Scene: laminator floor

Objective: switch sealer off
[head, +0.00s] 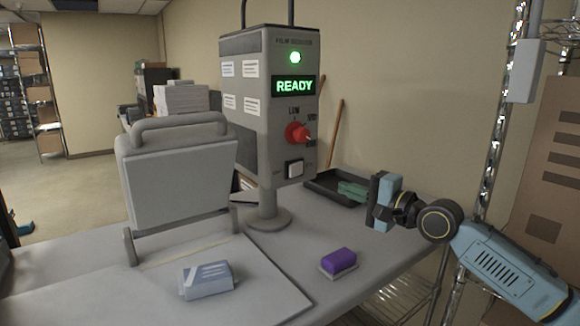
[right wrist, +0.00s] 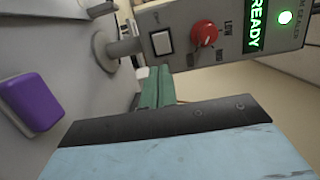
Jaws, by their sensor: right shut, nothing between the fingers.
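The film sealer (head: 245,95) is a grey box on a post, standing on the table. Its green lamp (head: 295,58) is lit and its display (head: 293,86) reads READY. Below are a red knob (head: 297,132) and a white rocker switch (head: 294,168). In the right wrist view the switch (right wrist: 162,42) and knob (right wrist: 205,34) show sideways at the top. My right gripper (head: 382,201) is shut and empty, to the right of the sealer and apart from it, slightly lower than the switch. My left gripper is not in view.
A grey hinged press (head: 175,185) stands left of the sealer, with a packet (head: 207,280) before it. A purple-topped block (head: 339,261) lies at the front. A dark tray (head: 325,188) holds a green item (head: 352,190). A wire rack post (head: 492,130) rises at right.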

